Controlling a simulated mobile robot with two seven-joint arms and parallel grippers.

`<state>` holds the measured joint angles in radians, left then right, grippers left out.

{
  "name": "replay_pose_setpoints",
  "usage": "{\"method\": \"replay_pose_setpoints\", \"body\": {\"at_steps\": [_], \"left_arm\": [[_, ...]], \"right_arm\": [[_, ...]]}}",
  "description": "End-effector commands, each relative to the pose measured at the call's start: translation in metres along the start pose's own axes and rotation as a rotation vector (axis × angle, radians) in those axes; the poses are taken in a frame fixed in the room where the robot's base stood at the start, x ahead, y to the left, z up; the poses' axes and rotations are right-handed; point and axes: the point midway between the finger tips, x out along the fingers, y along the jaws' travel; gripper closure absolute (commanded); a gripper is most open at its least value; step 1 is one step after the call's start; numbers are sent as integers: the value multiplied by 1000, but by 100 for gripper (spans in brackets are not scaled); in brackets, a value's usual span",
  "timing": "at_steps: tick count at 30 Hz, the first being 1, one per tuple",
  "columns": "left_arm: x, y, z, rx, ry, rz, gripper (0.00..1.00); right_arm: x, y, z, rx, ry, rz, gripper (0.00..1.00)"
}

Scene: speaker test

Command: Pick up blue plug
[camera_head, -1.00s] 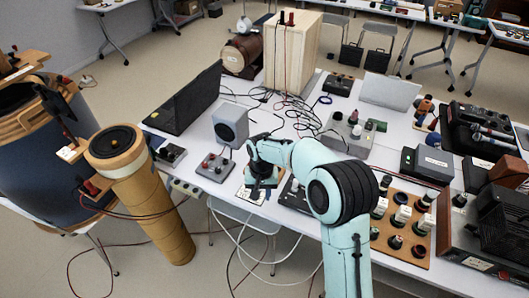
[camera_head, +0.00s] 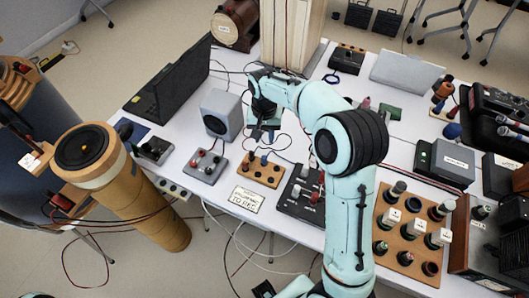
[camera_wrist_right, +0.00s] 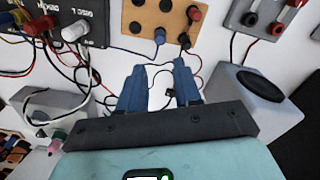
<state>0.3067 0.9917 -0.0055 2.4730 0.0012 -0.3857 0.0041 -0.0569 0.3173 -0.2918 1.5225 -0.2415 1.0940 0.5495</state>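The blue plug (camera_head: 264,160) stands at the back edge of a small wooden terminal board (camera_head: 248,175) near the table's front edge. In the right wrist view the blue plug (camera_wrist_right: 159,36) sits beyond my fingertips, apart from them, with a wire at it. My right gripper (camera_head: 262,130) is above the table just behind the board. In the wrist view its two blue fingers (camera_wrist_right: 160,72) are spread with nothing between them. A dark part with a pale teal link at the bottom edge seems to be my left gripper (camera_head: 264,290); its fingers are not clear.
A grey speaker (camera_head: 220,114) stands left of my right gripper. A grey box with red knobs (camera_head: 203,167) and a black switch panel (camera_head: 302,195) flank the board. A card (camera_head: 247,198) lies in front. Loose wires cross the table behind.

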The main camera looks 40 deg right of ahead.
Motion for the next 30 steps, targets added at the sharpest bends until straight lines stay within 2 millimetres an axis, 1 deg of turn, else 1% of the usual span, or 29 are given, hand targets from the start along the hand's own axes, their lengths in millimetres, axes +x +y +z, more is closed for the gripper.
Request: {"method": "replay_pose_setpoints", "body": {"at_steps": [6, 9, 12, 17, 20, 24, 27, 30], "left_arm": [[6, -3, 2, -2, -3, -2, 57], [7, -4, 2, -3, -4, -2, 57], [8, -4, 2, -3, -5, -2, 57], [8, -4, 2, -2, -4, -2, 57], [7, -4, 2, -2, -4, -2, 57], [7, -3, 2, -2, -4, -2, 57], [7, -4, 2, -2, -4, -2, 57], [7, -4, 2, -2, -4, -2, 57]], "right_arm": [[42, 1, 1, 1, -7, 5, 67], [60, 1, 1, 1, -5, 4, 67], [72, 1, 1, 0, -4, 3, 67], [81, 0, 0, 0, -3, 2, 67], [94, 0, 0, 0, -5, 4, 67], [115, 0, -2, 0, -5, 3, 67], [126, 0, -2, 0, -4, 2, 67], [130, -1, -2, 0, -3, 1, 67]]}}
